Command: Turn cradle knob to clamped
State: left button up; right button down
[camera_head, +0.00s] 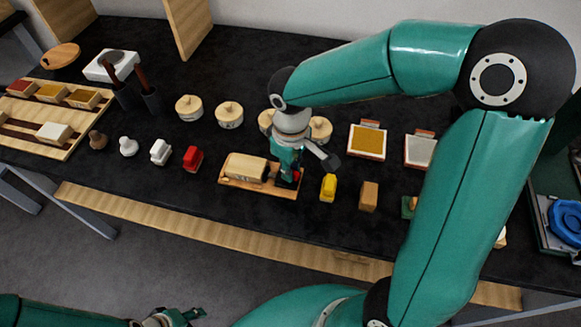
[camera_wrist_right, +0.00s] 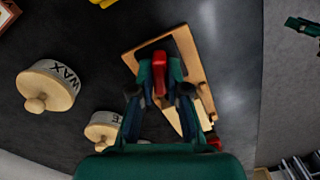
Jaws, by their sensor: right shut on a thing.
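The cradle is a wooden board (camera_head: 240,186) near the front edge of the dark table, with a pale wooden block (camera_head: 245,167) on its left part. In the right wrist view, its board (camera_wrist_right: 187,44) lies below my fingers. My right gripper (camera_head: 287,180) is over the board's right end. In the wrist view, its fingers (camera_wrist_right: 160,80) are shut on a red knob (camera_wrist_right: 159,66), one on each side. The knob is mostly hidden in the head view. My left gripper (camera_head: 177,318) is low at the bottom edge, away from the table, partly cut off; its jaw opening is unclear.
A red block (camera_head: 193,158) stands left of the cradle, and a yellow one (camera_head: 328,187) stands close on its right. Round lidded wooden pots, one the wax pot (camera_wrist_right: 50,85), stand behind. A wooden tray (camera_head: 60,152) is at far left.

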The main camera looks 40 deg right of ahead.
jog(key=shift+n, duration=2.3)
jog(key=shift+w, duration=0.1)
jog(key=c, duration=1.2)
grip_release()
jog(key=shift+o, duration=0.2)
jog(key=shift+r, duration=0.15)
notch_tip(320, 180, up, 12)
